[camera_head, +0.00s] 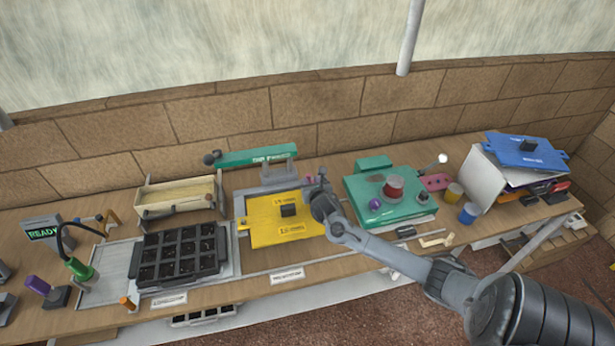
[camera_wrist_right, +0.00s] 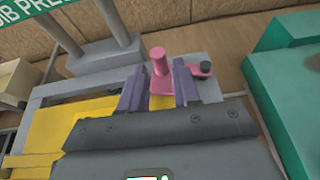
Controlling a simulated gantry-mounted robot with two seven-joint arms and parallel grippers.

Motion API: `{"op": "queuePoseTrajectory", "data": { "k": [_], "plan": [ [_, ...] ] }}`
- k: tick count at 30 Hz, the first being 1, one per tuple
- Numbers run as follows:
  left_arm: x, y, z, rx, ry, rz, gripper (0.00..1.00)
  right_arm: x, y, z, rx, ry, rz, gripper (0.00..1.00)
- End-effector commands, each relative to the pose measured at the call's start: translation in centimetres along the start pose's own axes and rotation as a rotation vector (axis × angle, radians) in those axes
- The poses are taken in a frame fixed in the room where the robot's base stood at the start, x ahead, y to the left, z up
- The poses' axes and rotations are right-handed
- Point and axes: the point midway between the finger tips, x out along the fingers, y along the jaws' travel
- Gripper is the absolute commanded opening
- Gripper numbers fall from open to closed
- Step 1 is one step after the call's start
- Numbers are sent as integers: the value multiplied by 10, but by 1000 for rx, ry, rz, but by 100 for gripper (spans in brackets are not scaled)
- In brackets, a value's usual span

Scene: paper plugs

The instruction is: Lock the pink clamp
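The pink clamp (camera_wrist_right: 160,62) shows in the right wrist view as an upright peg on a pink bar. The bar runs right to a dark pivot knob, at the edge of the grey fixture holding the yellow plate (camera_head: 270,230). My right gripper (camera_wrist_right: 158,90) is open, its two purple-grey fingers on either side of the peg with gaps visible. Whether either finger touches the clamp I cannot tell. In the head view my right gripper (camera_head: 316,188) is at the yellow plate's right edge and hides most of the clamp. My left gripper is not in view.
A green press arm (camera_head: 257,156) on a grey stand is behind the yellow plate. A green box (camera_head: 385,211) with knobs stands close on the right. A black seedling tray (camera_head: 178,258) and a wooden box (camera_head: 177,197) are to the left.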

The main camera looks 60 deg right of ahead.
Motion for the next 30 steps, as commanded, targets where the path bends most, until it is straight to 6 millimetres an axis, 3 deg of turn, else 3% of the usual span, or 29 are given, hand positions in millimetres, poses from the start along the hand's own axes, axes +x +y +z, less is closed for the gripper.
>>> {"op": "queuePoseTrajectory", "data": {
  "k": [6,12,27,30],
  "plan": [
    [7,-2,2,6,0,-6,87,36,0,-1,4,1,-2,32],
    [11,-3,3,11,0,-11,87,58,0,-1,2,1,0,32],
    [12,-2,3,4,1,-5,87,68,0,0,2,1,1,32],
    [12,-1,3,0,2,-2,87,68,0,0,2,1,1,18]
  ]
}}
